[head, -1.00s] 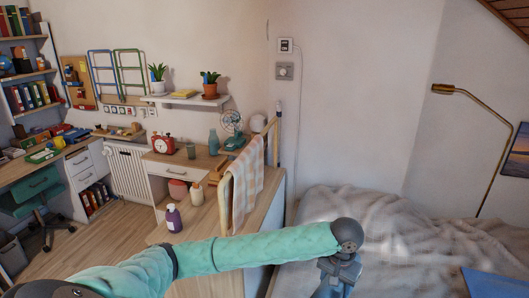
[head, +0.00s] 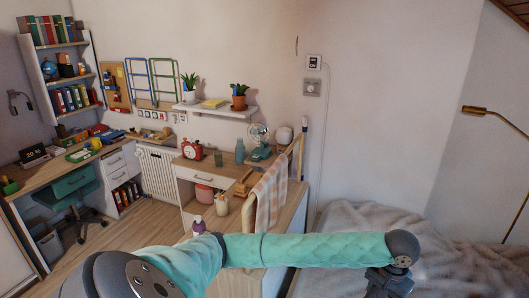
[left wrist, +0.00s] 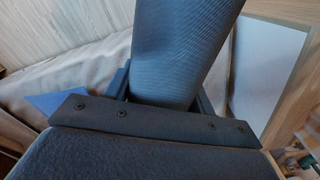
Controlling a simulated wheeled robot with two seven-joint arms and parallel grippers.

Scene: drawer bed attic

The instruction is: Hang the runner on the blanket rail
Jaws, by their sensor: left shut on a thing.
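My left gripper (head: 385,288) is at the lower right of the head view, partly cut off by the bottom edge, over the bed. In the left wrist view my left gripper (left wrist: 163,100) is shut on a dark blue-grey ribbed cloth, apparently the runner (left wrist: 185,45), which extends away between the fingers. The runner is not visible in the head view. The wooden blanket rail (head: 249,216) stands at the cabinet's bed side, left of the gripper and apart from it. A checked pinkish cloth (head: 270,190) hangs over it. My right gripper is not in view.
The bed with a rumpled pale blanket (head: 365,222) fills the lower right. The cabinet (head: 285,212) by the rail holds a fan (head: 259,140) and small items. A purple bottle (head: 198,225) is partly hidden behind my arm. A brass lamp (head: 490,111) is at right.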

